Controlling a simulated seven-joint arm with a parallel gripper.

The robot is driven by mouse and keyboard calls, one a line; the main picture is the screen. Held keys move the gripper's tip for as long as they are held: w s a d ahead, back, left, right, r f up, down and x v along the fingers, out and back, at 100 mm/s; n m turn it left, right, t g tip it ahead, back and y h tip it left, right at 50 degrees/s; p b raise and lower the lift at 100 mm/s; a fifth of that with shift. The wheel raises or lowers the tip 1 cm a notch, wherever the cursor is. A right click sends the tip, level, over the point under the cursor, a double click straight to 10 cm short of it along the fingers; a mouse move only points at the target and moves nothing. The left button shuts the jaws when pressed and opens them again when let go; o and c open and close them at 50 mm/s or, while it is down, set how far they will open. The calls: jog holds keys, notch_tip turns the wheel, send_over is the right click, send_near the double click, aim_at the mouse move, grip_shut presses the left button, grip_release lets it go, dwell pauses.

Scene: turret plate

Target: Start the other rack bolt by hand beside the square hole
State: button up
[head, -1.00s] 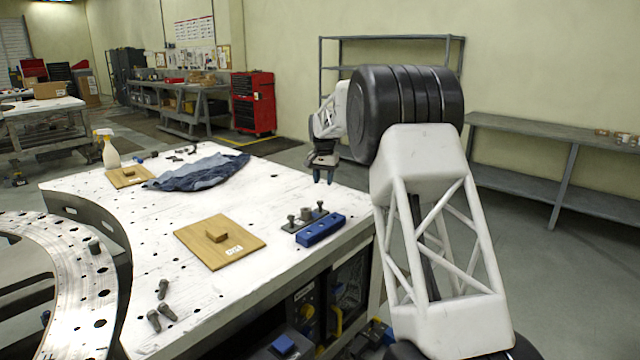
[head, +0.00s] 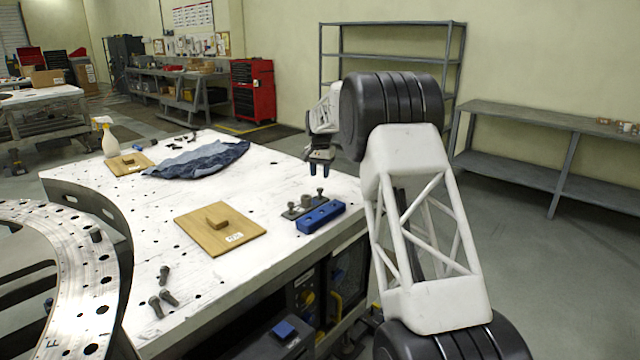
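My gripper (head: 320,172) points down near the table's far right edge. Its two fingers are apart with nothing visible between them. It appears in line with the bolt rack (head: 305,211), a dark strip on the table; the height between them is hard to judge. Two bolts stand in the rack, a left one (head: 292,209) and a right one (head: 320,194), with a thicker brownish piece between them. The turret plate (head: 75,262) is the curved metal ring at the left, with many holes. One bolt (head: 96,235) stands on it. I cannot tell which hole is square.
A blue block (head: 320,216) lies against the rack's near side. A wooden board (head: 190,225) with a small block is left of it. A blue cloth (head: 198,160) and spray bottle (head: 110,140) are farther back.

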aim_at(320, 189)
notch_tip(320, 189, down, 6)
jog(key=shift+f, duration=0.1)
jog(key=n, duration=1)
jog(key=shift+n, duration=2.8)
jog(key=n, duration=0.8)
jog(key=shift+n, duration=0.3)
jog(key=n, duration=0.3)
jog(key=shift+n, duration=0.4)
jog(key=n, duration=0.3)
jog(key=shift+n, duration=2.4)
